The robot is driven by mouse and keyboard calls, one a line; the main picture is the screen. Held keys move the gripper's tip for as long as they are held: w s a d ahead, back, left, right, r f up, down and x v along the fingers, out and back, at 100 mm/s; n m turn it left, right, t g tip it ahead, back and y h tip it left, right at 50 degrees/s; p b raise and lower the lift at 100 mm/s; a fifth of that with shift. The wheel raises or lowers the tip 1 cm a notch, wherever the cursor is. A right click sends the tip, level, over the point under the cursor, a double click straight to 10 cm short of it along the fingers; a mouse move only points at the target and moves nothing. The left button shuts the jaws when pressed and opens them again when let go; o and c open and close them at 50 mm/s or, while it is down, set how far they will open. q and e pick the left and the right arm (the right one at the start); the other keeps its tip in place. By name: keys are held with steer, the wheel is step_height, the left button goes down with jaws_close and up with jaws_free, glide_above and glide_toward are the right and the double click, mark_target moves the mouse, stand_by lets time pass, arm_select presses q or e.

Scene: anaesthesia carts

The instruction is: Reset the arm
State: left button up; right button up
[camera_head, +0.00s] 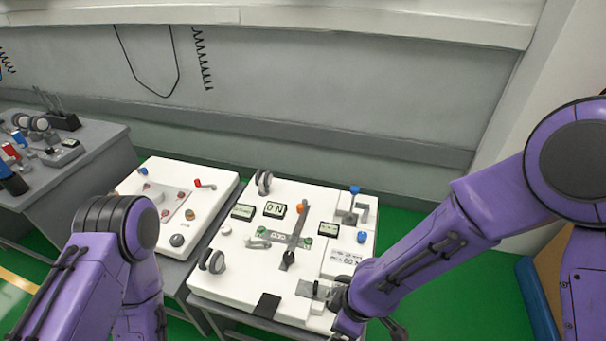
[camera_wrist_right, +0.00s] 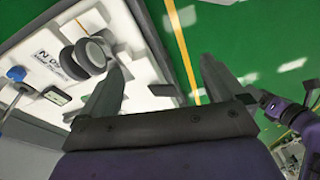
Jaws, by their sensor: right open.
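My right arm (camera_head: 425,250) comes in from the right and reaches down to the front right corner of the middle white panel (camera_head: 235,285). Its gripper (camera_head: 368,332) is at the bottom edge of the head view, beside that corner. In the right wrist view the two fingers of this gripper (camera_wrist_right: 163,85) stand wide apart with nothing between them; green floor with a yellow line lies behind the gap. My left arm (camera_head: 105,250) shows as a bent purple link at the lower left; its gripper is hidden or out of frame.
The middle panel carries dials, levers, labelled displays (camera_head: 274,209) and blue knobs (camera_head: 361,237). Another white panel (camera_head: 150,170) stands to its left, and a grey table (camera_head: 95,150) with tools at far left. A grey wall (camera_head: 330,90) is behind. Green floor (camera_head: 470,290) is free at right.

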steer(key=d+f+m+t+h, duration=0.2)
steer(key=d+f+m+t, duration=0.5)
steer(key=d+m, duration=0.75)
steer(key=s+d+f+m+g+h, duration=0.2)
steer(key=s+d+f, duration=0.1)
steer(key=s, duration=0.4)
steer(key=s+d+f+m+g+h, duration=0.1)
steer(key=s+d+f+m+g, duration=0.1)
steer(key=s, duration=0.5)
steer(key=shift+d+f+m+h, duration=0.45)
steer(key=shift+d+f, duration=0.2)
steer(key=shift+d, duration=0.55)
